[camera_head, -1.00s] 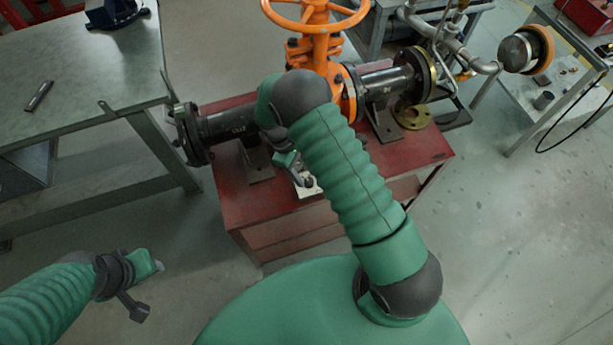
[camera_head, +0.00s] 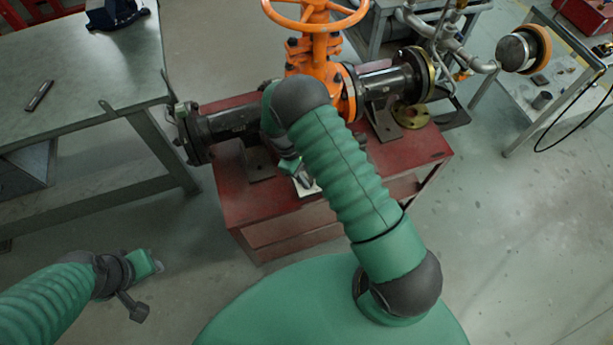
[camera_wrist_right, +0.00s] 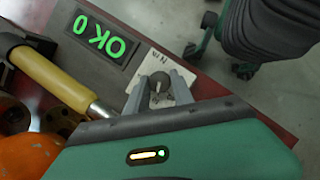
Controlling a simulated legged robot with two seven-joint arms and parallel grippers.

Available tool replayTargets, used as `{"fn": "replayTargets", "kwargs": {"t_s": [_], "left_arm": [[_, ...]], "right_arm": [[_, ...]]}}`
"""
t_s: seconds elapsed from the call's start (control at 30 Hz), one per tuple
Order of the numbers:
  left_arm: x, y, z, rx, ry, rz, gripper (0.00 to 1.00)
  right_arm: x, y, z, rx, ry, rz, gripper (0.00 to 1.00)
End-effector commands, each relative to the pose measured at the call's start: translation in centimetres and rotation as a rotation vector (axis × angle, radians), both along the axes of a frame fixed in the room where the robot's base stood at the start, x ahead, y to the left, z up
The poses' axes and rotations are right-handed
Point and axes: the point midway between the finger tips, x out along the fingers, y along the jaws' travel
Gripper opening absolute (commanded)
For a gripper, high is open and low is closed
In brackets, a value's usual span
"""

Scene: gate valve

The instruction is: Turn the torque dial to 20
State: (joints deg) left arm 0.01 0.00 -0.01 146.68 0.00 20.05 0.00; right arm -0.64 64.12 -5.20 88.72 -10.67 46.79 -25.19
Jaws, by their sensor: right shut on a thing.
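The torque dial (camera_wrist_right: 157,78) is a small grey knob on a white plate (camera_wrist_right: 139,94) with partly hidden lettering. In the right wrist view, my right gripper (camera_wrist_right: 160,88) has its two grey fingers on either side of the knob, shut on it. In the head view, my right gripper (camera_head: 298,172) is over the red bench beside the white plate (camera_head: 308,187), mostly hidden by my arm. A dark display (camera_wrist_right: 99,38) beside the plate shows green characters that look like O, K and 0. My left gripper (camera_head: 133,306) hangs over the floor at lower left, its fingers unclear.
The red bench (camera_head: 425,148) carries the orange gate valve (camera_head: 318,55) between black flanged pipes (camera_head: 225,122). A yellow-handled tool (camera_wrist_right: 50,75) lies near my right gripper. A grey table (camera_head: 85,75) stands at left.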

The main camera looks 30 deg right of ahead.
Motion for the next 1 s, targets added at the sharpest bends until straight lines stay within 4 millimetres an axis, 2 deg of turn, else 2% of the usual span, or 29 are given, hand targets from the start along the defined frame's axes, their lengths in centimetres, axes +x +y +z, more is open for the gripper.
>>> {"fn": "replayTargets", "kwargs": {"t_s": [0.37,1.0], "left_arm": [[0.0,-0.01,-0.16,0.0,0.0,0.0,0.36],[-0.01,-0.01,-0.81,0.0,0.0,0.0,0.36]], "right_arm": [[0.38,0.06,0.05,0.002,-0.009,-0.069,0.0],[0.56,-0.3,0.12,0.002,-0.014,-0.564,0.0]]}}
